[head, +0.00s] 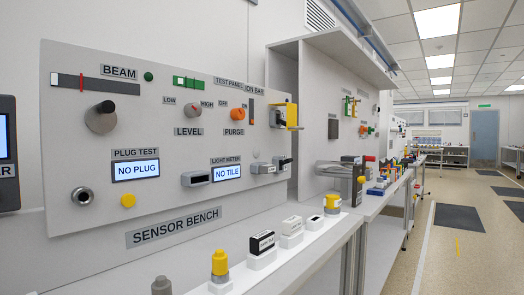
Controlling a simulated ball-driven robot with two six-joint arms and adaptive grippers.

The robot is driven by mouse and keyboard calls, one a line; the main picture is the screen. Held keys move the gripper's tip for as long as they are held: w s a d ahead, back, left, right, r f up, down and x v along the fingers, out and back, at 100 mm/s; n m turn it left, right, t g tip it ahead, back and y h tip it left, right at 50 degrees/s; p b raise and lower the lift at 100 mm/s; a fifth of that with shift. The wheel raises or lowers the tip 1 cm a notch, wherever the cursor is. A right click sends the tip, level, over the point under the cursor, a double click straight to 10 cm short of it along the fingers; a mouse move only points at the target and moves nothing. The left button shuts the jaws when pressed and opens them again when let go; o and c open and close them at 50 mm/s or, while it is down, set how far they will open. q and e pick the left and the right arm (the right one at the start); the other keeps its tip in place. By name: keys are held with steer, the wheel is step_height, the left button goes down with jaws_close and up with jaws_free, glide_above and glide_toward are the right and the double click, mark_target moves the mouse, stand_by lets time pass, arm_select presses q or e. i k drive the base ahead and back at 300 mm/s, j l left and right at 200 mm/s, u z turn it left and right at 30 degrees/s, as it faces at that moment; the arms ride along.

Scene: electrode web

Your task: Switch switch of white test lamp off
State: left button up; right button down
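I cannot make out a white test lamp or its switch for certain in the head view. Small white blocks stand in a row on the bench shelf: one with a black label (262,243), a plain one (291,229) and one with a dark top (314,223). I cannot tell whether any of them is the lamp. A sign reading TEST PANEL (229,82) shows at the upper right of the sensor bench panel, partly overlapped by another sign. Neither of my grippers is in view.
The grey sensor bench panel (150,205) carries a black knob (101,118), an orange knob (238,115), a NO PLUG display (136,170) and a NO TILE display (226,172). Yellow-topped pieces (219,263) stand on the shelf. Further benches line the wall; open floor (480,225) lies right.

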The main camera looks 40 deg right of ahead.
mark_target(287, 160)
steer(key=i+l, duration=0.15)
steer(key=l, duration=0.3)
steer(key=i+l+u, duration=0.1)
steer(key=l, duration=0.3)
steer(key=i+l, duration=0.15)
steer(key=l, duration=0.3)
steer(key=i+l+u, duration=0.1)
steer(key=l, duration=0.35)
steer(key=i+l, duration=0.15)
steer(key=l, duration=0.3)
steer(key=i+l+u, duration=0.1)
steer(key=l, duration=0.3)
